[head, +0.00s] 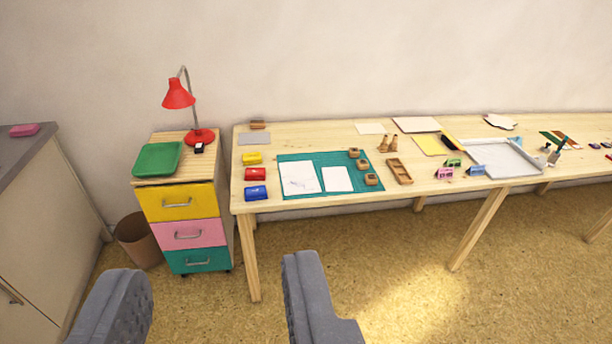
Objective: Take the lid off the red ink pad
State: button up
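The red ink pad (255,174) is a small red box on the left end of the wooden table. It sits between a yellow ink pad (252,158) behind it and a blue ink pad (256,193) in front. At this distance I cannot make out its lid as a separate part. My gripper (215,300) shows its two grey fingers at the bottom of the view, wide apart with nothing between them. It is open, well short of the table and far from the red ink pad.
A teal mat (332,184) with paper sheets and wooden stamps lies right of the pads. A drawer unit (180,207) with a red lamp (178,95) and green tray (157,159) stands left of the table (300,215). A bin (137,240) stands beside it. The floor in front is clear.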

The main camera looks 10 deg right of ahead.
aim_at(250, 172)
jog(key=z, duration=0.15)
jog(key=i, duration=1.45)
jog(key=u, duration=0.35)
jog(key=i, duration=1.05)
jog(key=u, duration=0.35)
